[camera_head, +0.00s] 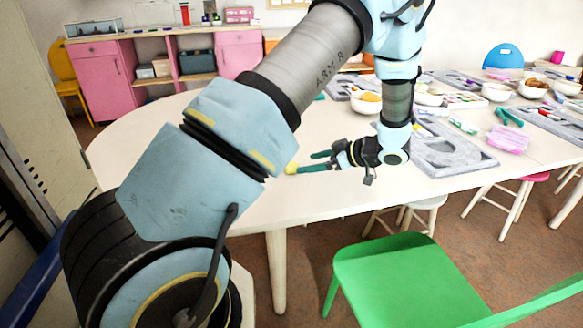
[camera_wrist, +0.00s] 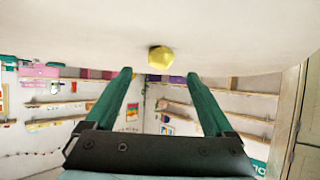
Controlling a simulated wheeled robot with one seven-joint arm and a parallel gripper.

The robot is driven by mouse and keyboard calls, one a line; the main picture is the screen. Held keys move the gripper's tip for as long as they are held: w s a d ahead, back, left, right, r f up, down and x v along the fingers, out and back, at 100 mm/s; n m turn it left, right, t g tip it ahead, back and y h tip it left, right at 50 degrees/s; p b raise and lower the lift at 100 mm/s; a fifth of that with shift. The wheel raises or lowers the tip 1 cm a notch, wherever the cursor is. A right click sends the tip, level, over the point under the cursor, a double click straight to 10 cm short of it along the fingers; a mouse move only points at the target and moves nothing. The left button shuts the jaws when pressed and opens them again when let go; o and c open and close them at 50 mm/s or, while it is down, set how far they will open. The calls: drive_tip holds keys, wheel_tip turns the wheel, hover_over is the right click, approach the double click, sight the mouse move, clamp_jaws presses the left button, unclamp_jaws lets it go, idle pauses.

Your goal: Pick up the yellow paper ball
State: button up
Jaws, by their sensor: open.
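The yellow paper ball (camera_wrist: 161,59) is a small faceted lump on the white table. In the wrist view it lies just beyond the fingertips, about midway between them sideways. In the head view the paper ball (camera_head: 291,168) shows small at the tips of my gripper, near the table's front edge. My gripper (camera_head: 309,162) has green fingers and points left, low over the tabletop. In the wrist view my gripper (camera_wrist: 159,74) has its two fingers wide apart with nothing between them. I cannot tell whether a fingertip touches the ball.
Grey boards (camera_head: 455,160), bowls (camera_head: 366,103) and a pink container (camera_head: 508,138) stand to the right. A green chair (camera_head: 400,275) stands in front of the table.

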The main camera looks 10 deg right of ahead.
sight(295, 165)
drive_tip(key=shift+p+x, duration=0.7)
drive_tip(key=shift+x, duration=2.4)
drive_tip(key=shift+c, duration=0.3)
clamp_jaws()
